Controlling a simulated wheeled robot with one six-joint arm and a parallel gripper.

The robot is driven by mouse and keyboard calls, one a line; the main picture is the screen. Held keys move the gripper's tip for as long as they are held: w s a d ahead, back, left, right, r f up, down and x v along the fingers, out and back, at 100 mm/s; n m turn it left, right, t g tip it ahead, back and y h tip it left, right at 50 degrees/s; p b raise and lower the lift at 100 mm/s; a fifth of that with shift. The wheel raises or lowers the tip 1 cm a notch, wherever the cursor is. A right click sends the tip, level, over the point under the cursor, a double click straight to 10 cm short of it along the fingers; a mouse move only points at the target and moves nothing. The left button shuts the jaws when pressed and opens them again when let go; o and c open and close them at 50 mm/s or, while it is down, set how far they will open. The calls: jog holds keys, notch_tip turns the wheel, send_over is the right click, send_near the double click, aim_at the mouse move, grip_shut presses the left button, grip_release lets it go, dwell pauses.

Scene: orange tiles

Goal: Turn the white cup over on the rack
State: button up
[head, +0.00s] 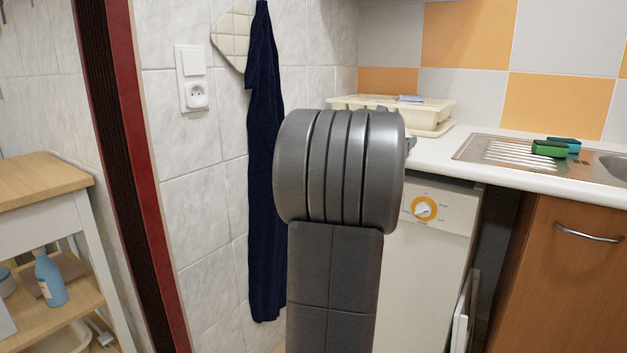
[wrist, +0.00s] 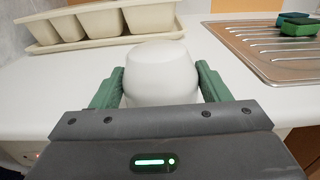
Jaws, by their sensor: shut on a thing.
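The white cup (wrist: 157,70) is between the green fingers of my gripper (wrist: 160,82) in the wrist view. The fingers press on its left and right sides. A smooth, closed end of the cup faces up and no opening shows, so it looks upside down. Its lower part is hidden behind the gripper body. The cream rack (wrist: 95,24) stands just beyond the cup, at the upper left, on its tray. The cup is apart from the rack's slots, in front of them. In the head view the rack (head: 437,108) stands on the counter; my arm hides the gripper and cup.
The white counter (wrist: 55,92) is clear around the cup. A steel sink with a ridged drainboard (head: 505,151) lies to the right, with green and blue sponges (head: 549,149) on it. A dark blue towel (head: 265,180) hangs on the wall at left. A wooden cart (head: 42,182) stands far left.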

jog(key=o, duration=1)
jog(key=shift+s, duration=0.1)
jog(key=b+v, duration=0.2)
jog(key=v, duration=1)
jog(key=p+x, duration=0.2)
jog(key=x, duration=1)
